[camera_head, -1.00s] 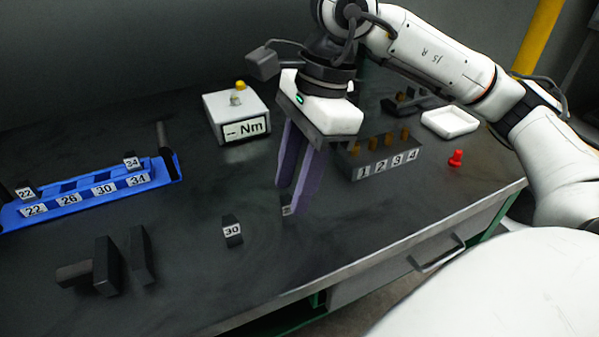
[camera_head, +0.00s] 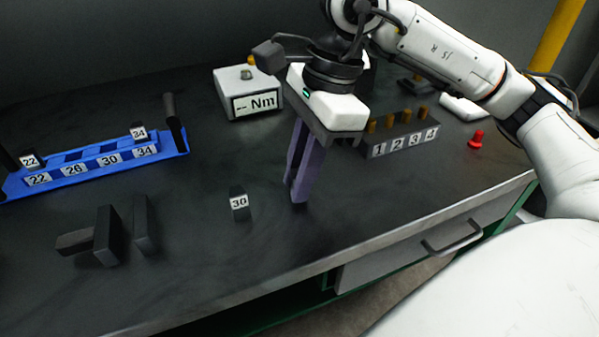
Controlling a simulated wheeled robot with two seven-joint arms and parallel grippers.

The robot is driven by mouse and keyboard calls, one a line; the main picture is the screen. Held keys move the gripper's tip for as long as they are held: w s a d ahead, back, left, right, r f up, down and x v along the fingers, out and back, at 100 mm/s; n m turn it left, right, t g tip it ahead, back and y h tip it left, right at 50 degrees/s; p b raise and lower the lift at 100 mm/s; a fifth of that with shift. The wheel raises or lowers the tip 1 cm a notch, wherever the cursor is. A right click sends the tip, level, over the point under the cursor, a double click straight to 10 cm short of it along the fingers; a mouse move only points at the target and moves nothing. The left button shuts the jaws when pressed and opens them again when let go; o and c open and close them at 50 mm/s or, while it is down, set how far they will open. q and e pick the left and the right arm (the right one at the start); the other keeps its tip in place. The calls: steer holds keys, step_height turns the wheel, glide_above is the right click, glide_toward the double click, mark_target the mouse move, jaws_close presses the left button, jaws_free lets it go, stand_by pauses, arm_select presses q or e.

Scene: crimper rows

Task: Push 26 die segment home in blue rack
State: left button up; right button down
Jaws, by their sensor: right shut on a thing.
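The blue rack (camera_head: 91,173) is at the left of the head view, with slots labelled 22, 26, 30 and 34. A 22 segment (camera_head: 29,161) and a 34 segment (camera_head: 138,132) stand in its end slots. The places behind the 26 and 30 labels look empty. My right gripper (camera_head: 298,192) points down at mid-table, its purple fingers shut on a small dark die segment near the tabletop. The fingers hide most of that segment, and its number cannot be read. A 30 segment (camera_head: 239,204) stands on the table left of the gripper. My left gripper is out of view.
A meter box marked Nm (camera_head: 248,96) stands behind. A grey block numbered 1 to 4 (camera_head: 403,143) with brass pegs and a red piece (camera_head: 477,139) are at right. Dark blocks (camera_head: 107,236) lie front left.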

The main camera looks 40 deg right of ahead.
mark_target(295, 172)
steer(key=shift+r, duration=0.15)
steer(key=shift+r+p, duration=1.45)
steer(key=shift+r, duration=0.45)
steer(key=shift+f, duration=0.1)
